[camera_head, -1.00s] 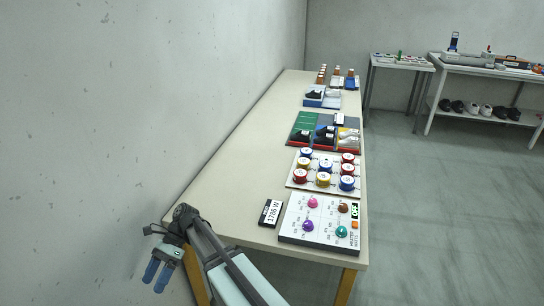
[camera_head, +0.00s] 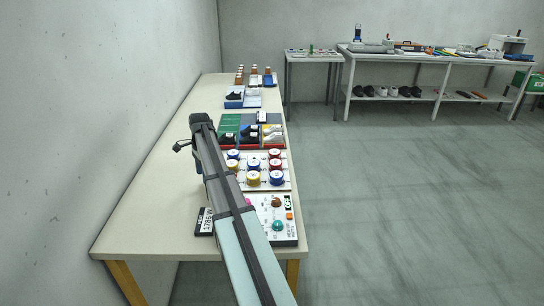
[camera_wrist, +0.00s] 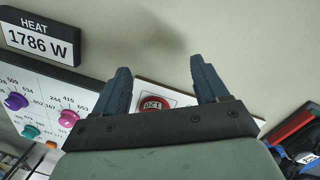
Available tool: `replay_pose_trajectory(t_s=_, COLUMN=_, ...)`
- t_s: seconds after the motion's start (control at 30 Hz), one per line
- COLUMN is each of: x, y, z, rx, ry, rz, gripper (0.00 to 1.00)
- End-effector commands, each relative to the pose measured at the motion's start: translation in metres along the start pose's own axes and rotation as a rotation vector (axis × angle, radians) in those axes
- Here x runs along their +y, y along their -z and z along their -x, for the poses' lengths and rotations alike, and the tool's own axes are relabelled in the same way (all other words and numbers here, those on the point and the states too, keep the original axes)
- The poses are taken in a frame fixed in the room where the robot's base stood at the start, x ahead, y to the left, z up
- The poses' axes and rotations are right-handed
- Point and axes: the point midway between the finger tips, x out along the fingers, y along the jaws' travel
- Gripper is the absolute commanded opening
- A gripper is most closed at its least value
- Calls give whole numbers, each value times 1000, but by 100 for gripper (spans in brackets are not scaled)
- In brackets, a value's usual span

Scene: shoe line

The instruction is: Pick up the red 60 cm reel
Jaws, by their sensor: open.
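In the wrist view a red reel (camera_wrist: 155,102) with a label sits at the corner of a white board (camera_wrist: 181,97). It lies between my fingers, nearer the left one, and is partly covered by my gripper's body; its label cannot be read surely. My gripper (camera_wrist: 161,66) is open and empty, apart from the reel. In the head view red reels (camera_head: 276,164) stand on the board's right side among blue reels (camera_head: 254,178) and yellow ones. Their lengths are unreadable there.
A panel with coloured knobs (camera_head: 278,225) and a "1786 W" display (camera_wrist: 40,38) stand beside the reel board, toward the near end. Shoe trays (camera_head: 240,132) stand beyond it. The left strip of the table (camera_head: 150,210) is bare. The wall is close on the left.

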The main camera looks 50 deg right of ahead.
Motion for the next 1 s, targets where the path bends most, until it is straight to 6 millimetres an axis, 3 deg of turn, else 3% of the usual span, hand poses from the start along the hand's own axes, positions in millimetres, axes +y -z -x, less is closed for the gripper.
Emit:
replay_pose_trajectory(t_s=0.03, x=-19, y=42, z=17, rx=61, ry=9, rz=-49, gripper=73)
replay_pose_trajectory(t_s=0.2, x=-36, y=162, z=67, rx=265, ry=19, rz=-195, gripper=73)
replay_pose_trajectory(t_s=0.3, x=-37, y=217, z=92, rx=359, ry=17, rz=-263, gripper=73)
replay_pose_trajectory(t_s=0.4, x=-34, y=255, z=112, rx=424, ry=14, rz=-310, gripper=73)
replay_pose_trajectory(t_s=0.5, x=-32, y=275, z=122, rx=462, ry=11, rz=-335, gripper=73)
replay_pose_trajectory(t_s=0.67, x=-29, y=285, z=119, rx=477, ry=9, rz=-345, gripper=73)
replay_pose_trajectory(t_s=1.0, x=-25, y=306, z=74, rx=474, ry=8, rz=-344, gripper=73)
